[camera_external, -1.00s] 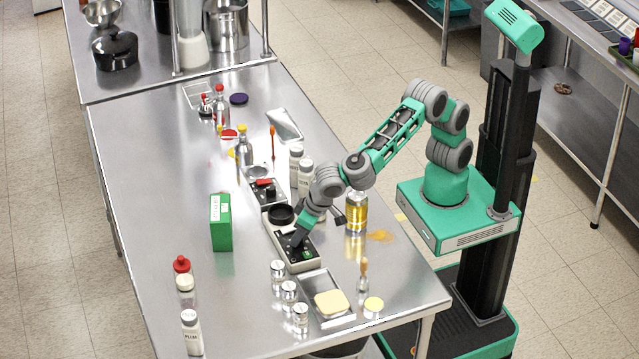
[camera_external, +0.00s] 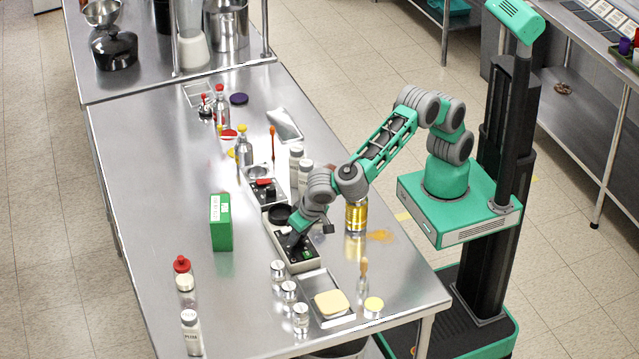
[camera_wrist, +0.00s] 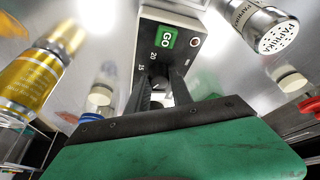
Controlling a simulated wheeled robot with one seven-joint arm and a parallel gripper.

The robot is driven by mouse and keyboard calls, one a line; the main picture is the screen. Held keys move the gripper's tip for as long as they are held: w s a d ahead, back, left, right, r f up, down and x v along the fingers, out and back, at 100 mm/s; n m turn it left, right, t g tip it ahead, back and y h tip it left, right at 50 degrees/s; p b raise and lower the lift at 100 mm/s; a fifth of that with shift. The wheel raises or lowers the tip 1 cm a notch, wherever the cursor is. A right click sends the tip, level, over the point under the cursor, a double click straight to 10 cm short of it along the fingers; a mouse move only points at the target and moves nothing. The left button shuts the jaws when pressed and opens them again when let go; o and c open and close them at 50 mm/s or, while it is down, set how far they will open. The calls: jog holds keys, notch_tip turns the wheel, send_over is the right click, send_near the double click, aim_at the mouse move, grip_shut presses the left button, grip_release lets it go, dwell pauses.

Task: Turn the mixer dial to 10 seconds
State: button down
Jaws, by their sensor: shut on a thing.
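The mixer (camera_external: 318,264) is a pale box with a black top panel and a green GO button, standing in the middle of the steel table. The GO button (camera_wrist: 166,37) shows large in the wrist view, with the marks 20 and 15 below it. My gripper (camera_external: 296,241) reaches down onto the panel. In the wrist view its two dark fingers (camera_wrist: 160,88) are shut on the dial (camera_wrist: 159,72), just below the GO button. Most of the dial is hidden by the fingers, so I cannot tell its setting.
A gold-labelled jar (camera_external: 356,217) stands right of my gripper. A green box (camera_external: 221,224) is to the left. Several small metal-lidded jars (camera_external: 289,291) and a scale-like tray (camera_external: 338,321) are in front. Free table lies left of the green box.

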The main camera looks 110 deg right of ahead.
jog(key=c, duration=1.1)
grip_release()
jog(key=shift+c, duration=0.2)
jog(key=p+v, duration=0.2)
jog(key=v, duration=0.5)
jog(key=shift+r, duration=0.4)
jog(key=shift+r, duration=0.1)
